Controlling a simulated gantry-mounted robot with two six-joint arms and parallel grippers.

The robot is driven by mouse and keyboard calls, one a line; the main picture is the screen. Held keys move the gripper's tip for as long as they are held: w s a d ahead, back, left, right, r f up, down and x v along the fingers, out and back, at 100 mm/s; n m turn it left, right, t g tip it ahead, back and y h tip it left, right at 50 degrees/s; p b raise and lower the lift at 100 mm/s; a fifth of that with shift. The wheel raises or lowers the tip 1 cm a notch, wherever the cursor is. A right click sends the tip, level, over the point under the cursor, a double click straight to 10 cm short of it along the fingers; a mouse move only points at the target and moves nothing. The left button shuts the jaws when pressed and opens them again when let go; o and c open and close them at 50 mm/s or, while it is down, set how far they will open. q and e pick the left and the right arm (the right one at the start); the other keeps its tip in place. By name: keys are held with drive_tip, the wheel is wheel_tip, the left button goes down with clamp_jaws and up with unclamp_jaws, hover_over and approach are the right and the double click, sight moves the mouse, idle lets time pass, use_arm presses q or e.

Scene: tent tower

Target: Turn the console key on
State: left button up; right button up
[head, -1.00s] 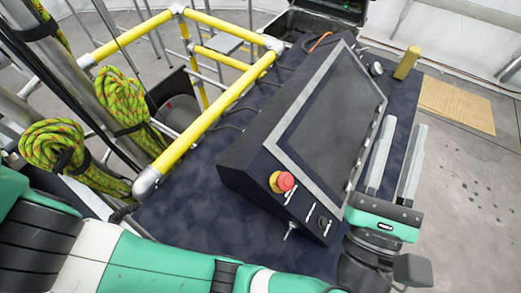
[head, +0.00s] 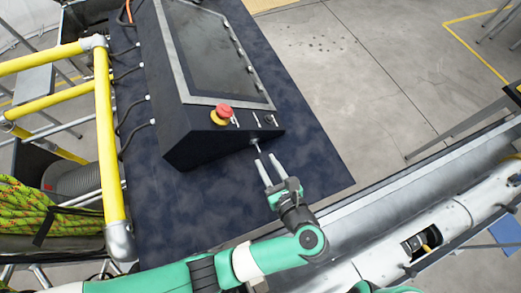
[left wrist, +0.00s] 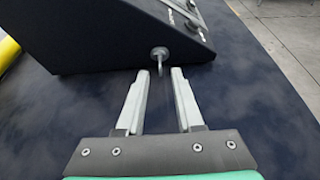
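The dark console (head: 195,135) sits on a blue-black table top with its screen tilted up. The small metal key (head: 256,146) sticks out of the console's near side face. It also shows in the left wrist view (left wrist: 159,56), its shank coming out of a round lock and its tip hanging down. My left gripper (head: 266,159) is open and empty just in front of the key. In the left wrist view its two fingertips (left wrist: 158,74) lie apart, just short of the key, with the key between their lines. My right gripper is not in view.
A red emergency button (head: 221,112) and small switches sit on the console's front panel above the key. A yellow railing (head: 108,150) stands left of the table. The table top (head: 318,165) is bare right of the console.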

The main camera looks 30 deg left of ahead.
sight(258, 149)
use_arm(q)
drive_tip(key=x, duration=0.5)
drive_tip(key=shift+w+a+f, duration=0.1)
drive_tip(key=shift+w+a, duration=0.1)
drive_tip(key=shift+a, duration=0.05)
clamp_jaws()
idle(1.1)
